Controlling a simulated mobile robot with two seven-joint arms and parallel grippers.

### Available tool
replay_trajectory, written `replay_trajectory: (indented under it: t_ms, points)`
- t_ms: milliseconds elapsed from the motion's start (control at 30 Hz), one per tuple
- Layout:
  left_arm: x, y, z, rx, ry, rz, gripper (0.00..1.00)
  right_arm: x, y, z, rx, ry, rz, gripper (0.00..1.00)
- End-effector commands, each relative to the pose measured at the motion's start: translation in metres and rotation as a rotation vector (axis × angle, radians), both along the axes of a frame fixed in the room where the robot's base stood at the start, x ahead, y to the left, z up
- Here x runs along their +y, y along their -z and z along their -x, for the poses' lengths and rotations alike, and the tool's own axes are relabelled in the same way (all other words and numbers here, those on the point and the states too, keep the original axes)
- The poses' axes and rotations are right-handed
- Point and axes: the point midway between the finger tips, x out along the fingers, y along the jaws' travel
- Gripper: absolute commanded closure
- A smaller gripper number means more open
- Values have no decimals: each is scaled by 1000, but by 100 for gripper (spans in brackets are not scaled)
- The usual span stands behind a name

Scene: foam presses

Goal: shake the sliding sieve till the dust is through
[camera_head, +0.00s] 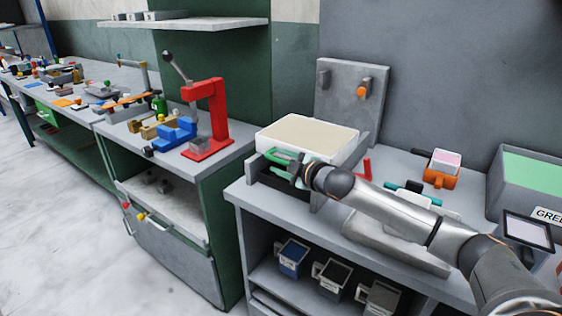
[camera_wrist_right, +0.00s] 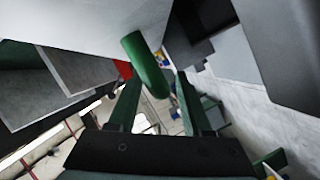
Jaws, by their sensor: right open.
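The sieve (camera_head: 309,136) is a white-walled box with a flat cream layer on top. It sits at the left end of the grey bench. A green bar handle (camera_wrist_right: 146,66) shows in the right wrist view, under the pale wall. My right gripper (camera_head: 283,160) is at the sieve's front left side. In the wrist view its two open fingers (camera_wrist_right: 158,80) stand on either side of the lower end of the handle. I cannot tell whether they touch it. What lies below the sieve is mostly hidden. My left gripper is not in view.
An orange holder (camera_head: 441,178) and a green-topped bin (camera_head: 535,170) are to the right. Small bins (camera_head: 335,275) sit on the shelf below. A red press (camera_head: 212,115) stands on the left bench.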

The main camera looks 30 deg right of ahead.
Motion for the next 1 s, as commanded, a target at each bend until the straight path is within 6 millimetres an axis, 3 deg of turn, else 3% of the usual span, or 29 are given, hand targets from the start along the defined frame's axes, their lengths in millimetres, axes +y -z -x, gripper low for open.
replay_trajectory:
  t_ms: [100,533,1000]
  points:
    - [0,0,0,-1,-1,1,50,0,0,0,0,0,0,52]
    - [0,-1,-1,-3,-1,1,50,0,0,0,0,0,-1,100]
    - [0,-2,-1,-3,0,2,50,0,0,0,1,1,-1,100]
